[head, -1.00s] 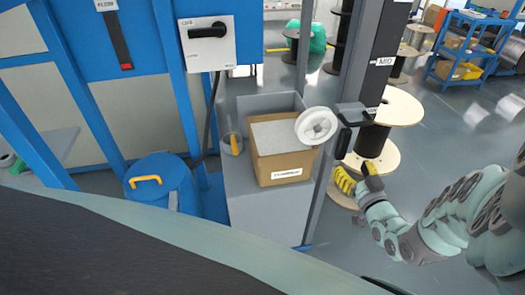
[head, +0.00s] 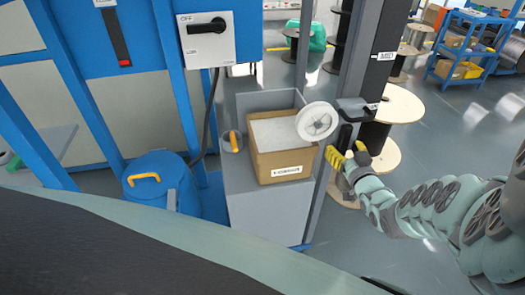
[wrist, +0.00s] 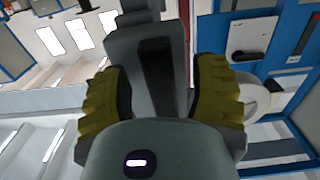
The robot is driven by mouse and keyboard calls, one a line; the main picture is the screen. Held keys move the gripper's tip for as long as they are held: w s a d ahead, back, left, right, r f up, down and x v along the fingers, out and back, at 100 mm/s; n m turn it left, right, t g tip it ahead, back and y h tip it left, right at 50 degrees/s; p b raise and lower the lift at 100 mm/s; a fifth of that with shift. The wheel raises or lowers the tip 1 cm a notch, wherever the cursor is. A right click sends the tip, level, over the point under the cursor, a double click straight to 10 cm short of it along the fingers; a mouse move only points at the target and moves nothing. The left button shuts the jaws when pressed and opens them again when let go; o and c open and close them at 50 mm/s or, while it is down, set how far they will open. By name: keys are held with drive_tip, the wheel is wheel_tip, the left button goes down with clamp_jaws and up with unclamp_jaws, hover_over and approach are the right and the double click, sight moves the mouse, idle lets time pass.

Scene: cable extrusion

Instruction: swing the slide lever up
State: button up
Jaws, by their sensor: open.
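The slide lever (head: 346,134) is a dark handle hanging down from a grey slide block (head: 352,108) on the upright column (head: 370,60). My gripper (head: 346,157) has yellow padded fingers and is at the lever's lower end in the head view. In the wrist view the dark lever (wrist: 156,75) stands between the two open yellow fingers (wrist: 157,98). The fingers flank it on the left and right, with no clear contact to be seen. The lever's lowest part is hidden behind the gripper's body in the wrist view.
A cardboard box (head: 283,160) and a white spool (head: 317,121) are just left of the column. A black-cored cable reel (head: 398,104) stands behind the gripper. A switch box (head: 207,42) hangs on the blue frame. Open floor (head: 450,130) lies to the right.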

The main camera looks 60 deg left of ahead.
sight(357, 134)
drive_tip(key=shift+d, duration=0.1)
clamp_jaws()
idle(0.3)
drive_tip(key=w+r+n, duration=0.1)
drive_tip(key=n, duration=0.3)
drive_tip(key=w+d+n, duration=0.1)
drive_tip(key=w+n, duration=0.1)
drive_tip(key=n, duration=0.2)
drive_tip(key=w+r+n, duration=0.1)
drive_tip(key=n, duration=0.3)
drive_tip(key=shift+w+d+r, duration=0.2)
drive_tip(key=shift+d+r, duration=0.15)
drive_tip(key=shift+w+d+r+n+b, duration=0.1)
drive_tip(key=shift+r+n+b, duration=0.15)
drive_tip(key=shift+n, duration=0.4)
drive_tip(key=shift+w+r+n+b, duration=0.2)
drive_tip(key=shift+r+n, duration=0.2)
drive_tip(key=shift+n, duration=0.3)
drive_tip(key=shift+w+d+r+n+b, duration=0.1)
drive_tip(key=shift+r+n+b, duration=0.15)
drive_tip(key=shift+n, duration=0.4)
drive_tip(key=shift+r, duration=0.1)
